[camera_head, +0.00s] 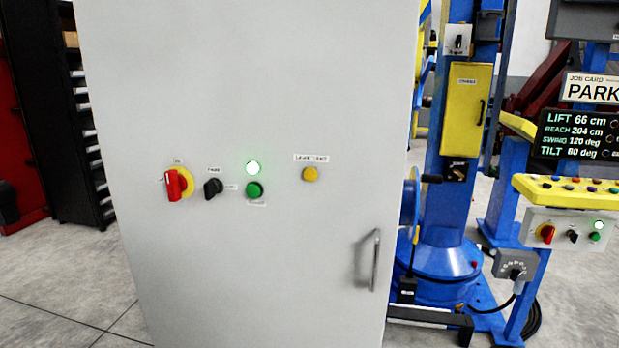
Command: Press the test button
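The yellow button (310,174) sits on the front of a grey cabinet (245,80), right of the other controls. A small label above it seems to read "LAMP TEST". To its left are a green button (255,190) with a bright green lamp (253,168) above it, a black selector knob (213,188) and a red rotary handle (174,185) on a yellow plate. Nothing covers the yellow button. Neither of my grippers is in view.
The cabinet has a vertical metal handle (375,260) at lower right. Right of it stands a blue column (447,205) with a yellow box (467,110). A yellow-topped control panel (567,190) and a display (578,135) are further right. A black shelf (60,110) stands left.

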